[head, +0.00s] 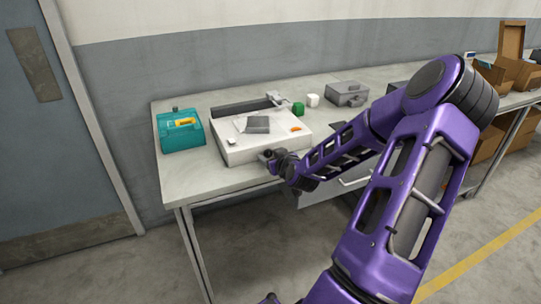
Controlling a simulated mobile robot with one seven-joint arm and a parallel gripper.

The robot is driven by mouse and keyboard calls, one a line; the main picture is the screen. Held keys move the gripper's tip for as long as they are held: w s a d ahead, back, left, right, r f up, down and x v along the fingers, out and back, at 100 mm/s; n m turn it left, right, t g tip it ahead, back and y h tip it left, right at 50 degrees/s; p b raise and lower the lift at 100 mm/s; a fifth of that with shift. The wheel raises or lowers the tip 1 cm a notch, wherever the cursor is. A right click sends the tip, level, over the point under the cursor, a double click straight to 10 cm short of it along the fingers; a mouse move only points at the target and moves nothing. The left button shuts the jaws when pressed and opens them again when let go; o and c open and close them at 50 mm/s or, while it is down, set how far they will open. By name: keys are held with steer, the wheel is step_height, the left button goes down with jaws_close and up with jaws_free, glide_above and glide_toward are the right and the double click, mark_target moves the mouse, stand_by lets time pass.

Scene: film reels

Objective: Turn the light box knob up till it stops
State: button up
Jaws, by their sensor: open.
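The light box (240,156), a pale low box, sits on the grey worktable near its front edge. A white sheet and a darker grey square lie on its top, with an orange piece at the right and a small white piece at the front left. My purple arm reaches in from the right. My gripper (267,157) is open at the front face of the light box. I cannot tell whether it touches the box. I cannot make out the knob; the gripper and wrist cover part of the front face.
A teal case (172,141) stands left of the light box. A dark long device (240,107) lies behind it. Cardboard boxes (519,72) are far right. The table's front left is clear.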

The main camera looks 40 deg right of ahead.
steer(key=shift+c, duration=0.2)
jaws_close()
steer(key=m+p, duration=0.1)
steer(key=m+y+p, duration=0.1)
steer(key=shift+d+r+m+y, duration=0.15)
steer(key=shift+d+m+y, duration=0.05)
steer(key=shift+m+y, duration=0.1)
steer(key=m+y, duration=0.1)
steer(key=m+t+y+p, duration=0.1)
steer(key=m, duration=0.1)
steer(key=shift+s+d+f, duration=0.1)
steer(key=shift+d+f, duration=0.1)
steer(key=shift+f, duration=0.05)
steer(key=m+t+b, duration=0.1)
steer(key=b, duration=0.1)
steer(key=m+y+b, duration=0.1)
steer(key=m, duration=0.1)
steer(key=shift+d+f+t+y+b, duration=0.15)
steer(key=shift+f+t+y+b, duration=0.15)
steer(key=shift+f+t+b, duration=0.1)
steer(key=shift+r+m+t+y+b, duration=0.15)
steer(key=shift+m+t+y+b, duration=0.35)
steer(key=shift+m+b, duration=1.1)
steer(key=shift+m, duration=0.4)
